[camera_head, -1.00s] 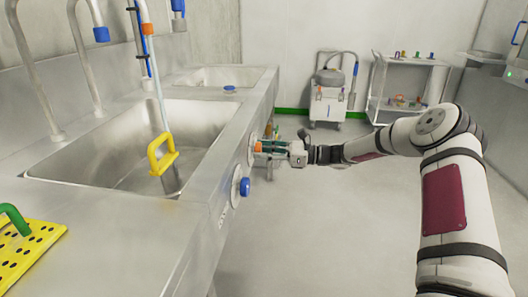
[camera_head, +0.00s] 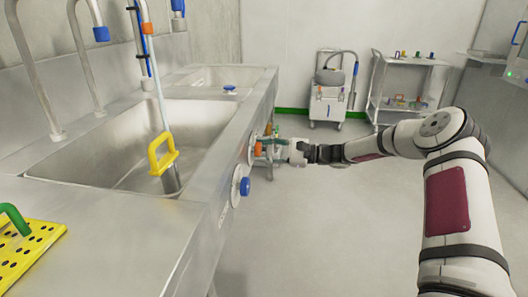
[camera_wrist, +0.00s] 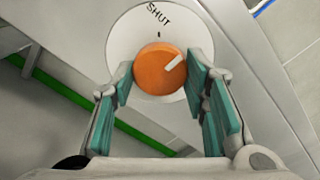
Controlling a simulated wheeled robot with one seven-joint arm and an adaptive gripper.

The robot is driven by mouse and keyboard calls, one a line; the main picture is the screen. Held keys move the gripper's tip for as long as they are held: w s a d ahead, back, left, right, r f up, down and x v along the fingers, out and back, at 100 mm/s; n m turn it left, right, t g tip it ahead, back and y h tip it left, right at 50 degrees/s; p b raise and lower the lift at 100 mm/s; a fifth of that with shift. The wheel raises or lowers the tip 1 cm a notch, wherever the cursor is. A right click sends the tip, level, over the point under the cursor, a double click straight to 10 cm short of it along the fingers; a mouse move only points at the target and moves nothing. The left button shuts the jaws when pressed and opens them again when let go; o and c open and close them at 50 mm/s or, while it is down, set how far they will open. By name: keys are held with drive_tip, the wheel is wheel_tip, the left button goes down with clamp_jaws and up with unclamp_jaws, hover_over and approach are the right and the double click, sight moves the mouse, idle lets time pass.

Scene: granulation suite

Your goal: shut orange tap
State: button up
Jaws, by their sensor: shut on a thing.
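The orange tap (camera_wrist: 157,69) is a round knob on a white dial plate (camera_wrist: 120,38) on the sink unit's front. Its white pointer line aims up and right, away from the small tick below the word SHUT at the top of the plate. My gripper (camera_wrist: 163,82) has its teal-padded fingers on either side of the knob, shut on it. In the head view the orange tap (camera_head: 259,149) shows small at the front panel, with my gripper (camera_head: 266,149) reaching it from the right. Its pointer cannot be made out there.
A blue tap (camera_head: 245,186) sits nearer on the same front panel. The sink basin (camera_head: 100,150) holds a yellow-handled tool (camera_head: 163,157). A wheeled machine (camera_head: 328,100) and a trolley (camera_head: 410,62) stand at the back. The floor right of the sink is clear.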

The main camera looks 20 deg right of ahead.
drive_tip(key=n+b, duration=0.2)
drive_tip(key=n, duration=0.7)
drive_tip(key=shift+b, duration=0.35)
drive_tip(key=shift+n, duration=0.3)
drive_tip(key=o, duration=1.1)
drive_tip(key=shift+o, duration=0.2)
drive_tip(key=shift+d, duration=0.1)
drive_tip(key=v, duration=1.2)
